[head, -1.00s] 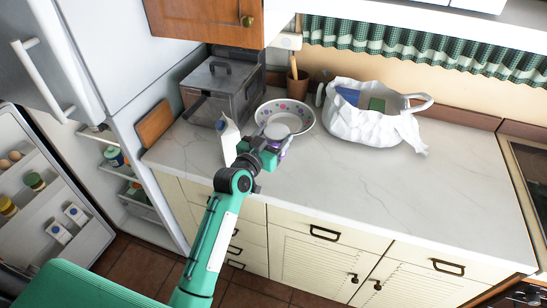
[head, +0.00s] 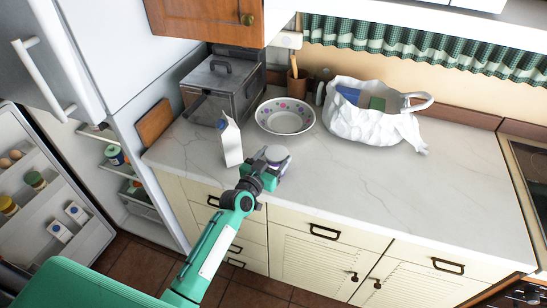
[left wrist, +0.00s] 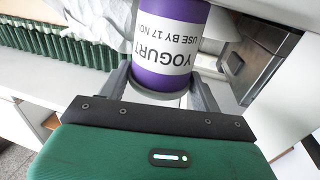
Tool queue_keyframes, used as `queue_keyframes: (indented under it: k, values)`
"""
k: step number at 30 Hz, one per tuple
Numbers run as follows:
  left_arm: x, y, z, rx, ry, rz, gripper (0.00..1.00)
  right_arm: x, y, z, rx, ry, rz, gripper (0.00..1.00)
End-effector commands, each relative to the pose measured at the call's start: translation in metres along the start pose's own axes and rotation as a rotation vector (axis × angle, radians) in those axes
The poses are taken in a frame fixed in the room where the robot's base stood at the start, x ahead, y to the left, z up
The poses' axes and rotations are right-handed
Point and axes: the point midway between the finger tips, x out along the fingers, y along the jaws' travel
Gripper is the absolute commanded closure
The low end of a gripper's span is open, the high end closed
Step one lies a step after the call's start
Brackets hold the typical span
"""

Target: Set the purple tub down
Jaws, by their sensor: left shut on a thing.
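The purple tub (left wrist: 168,50) has a white label reading YOGURT, upside down in the left wrist view. In the head view its pale lid (head: 276,153) shows over the front part of the white countertop (head: 370,190). My left gripper (head: 275,165) is shut on the tub, one finger on each side. The gripper and arm hide much of the tub in the head view, and I cannot tell whether its base touches the counter. My right gripper is not in view.
A milk carton (head: 231,143) stands just left of the tub. A flowered bowl (head: 285,116) is behind it, and a grey metal box (head: 222,85) behind that. A white bag (head: 365,122) stands back right. The right front counter is clear. The fridge (head: 45,200) is open at left.

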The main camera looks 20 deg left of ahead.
Motion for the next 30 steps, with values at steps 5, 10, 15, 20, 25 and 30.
queue_keyframes:
  k: [5,10,15,20,25,30]
  values:
    - [0.0,0.0,0.001,0.0,0.0,0.0,0.13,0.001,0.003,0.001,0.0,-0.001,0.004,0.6]
    - [0.0,0.0,0.001,0.001,0.0,0.0,0.13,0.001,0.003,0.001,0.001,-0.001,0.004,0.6]
    - [0.0,0.0,-0.004,0.0,0.0,0.0,0.13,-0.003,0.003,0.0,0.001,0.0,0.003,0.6]
    - [-0.02,0.0,0.001,0.002,-0.001,0.0,0.13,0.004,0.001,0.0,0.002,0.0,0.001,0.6]
    - [-0.054,-0.001,0.002,0.003,-0.001,0.0,0.13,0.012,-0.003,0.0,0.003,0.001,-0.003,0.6]
    - [-0.086,0.0,0.001,0.002,-0.002,0.001,0.13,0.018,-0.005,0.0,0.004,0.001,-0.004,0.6]
